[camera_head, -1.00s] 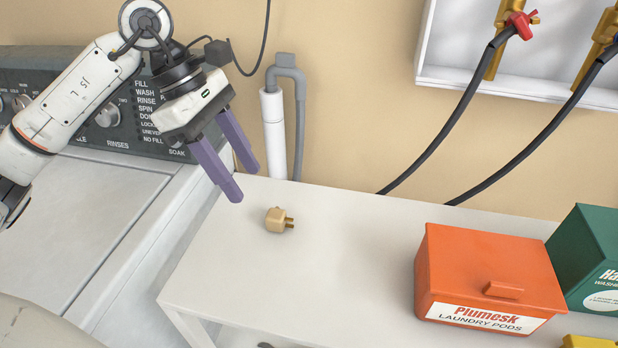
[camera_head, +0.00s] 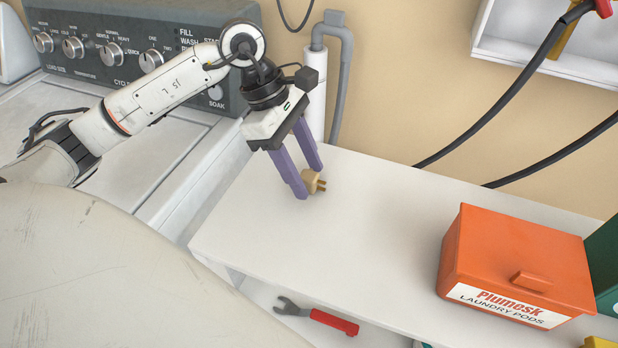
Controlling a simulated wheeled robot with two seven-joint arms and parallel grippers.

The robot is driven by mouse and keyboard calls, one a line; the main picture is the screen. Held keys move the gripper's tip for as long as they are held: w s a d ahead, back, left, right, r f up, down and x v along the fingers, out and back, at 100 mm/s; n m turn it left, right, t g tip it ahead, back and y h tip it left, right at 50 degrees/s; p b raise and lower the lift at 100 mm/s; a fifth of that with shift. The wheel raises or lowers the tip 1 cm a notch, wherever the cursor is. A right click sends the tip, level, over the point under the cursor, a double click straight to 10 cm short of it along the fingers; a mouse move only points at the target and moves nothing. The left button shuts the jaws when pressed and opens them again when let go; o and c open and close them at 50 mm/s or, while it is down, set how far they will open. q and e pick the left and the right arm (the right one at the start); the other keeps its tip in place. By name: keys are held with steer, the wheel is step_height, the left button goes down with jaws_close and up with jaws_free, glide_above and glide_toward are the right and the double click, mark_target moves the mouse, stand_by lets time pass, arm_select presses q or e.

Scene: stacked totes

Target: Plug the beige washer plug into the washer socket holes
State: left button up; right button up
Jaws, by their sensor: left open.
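The beige washer plug (camera_head: 313,181) lies on the white table top near its far left corner, with its prongs pointing right. My left gripper (camera_head: 309,184) is open, its two purple fingers pointing down at the plug. The near finger partly covers the plug's left side, and the plug seems to lie between or just beside the fingers. I cannot tell whether they touch it. No socket holes can be made out. My right gripper is not in view.
An orange laundry pod box (camera_head: 516,265) stands on the white table (camera_head: 380,230) at the right, with a green box (camera_head: 606,262) behind it. A red-handled wrench (camera_head: 318,315) lies on the shelf below. The washer (camera_head: 150,60) is at the left. The table's middle is clear.

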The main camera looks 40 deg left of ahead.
arm_select(q)
steer(key=c, duration=1.1)
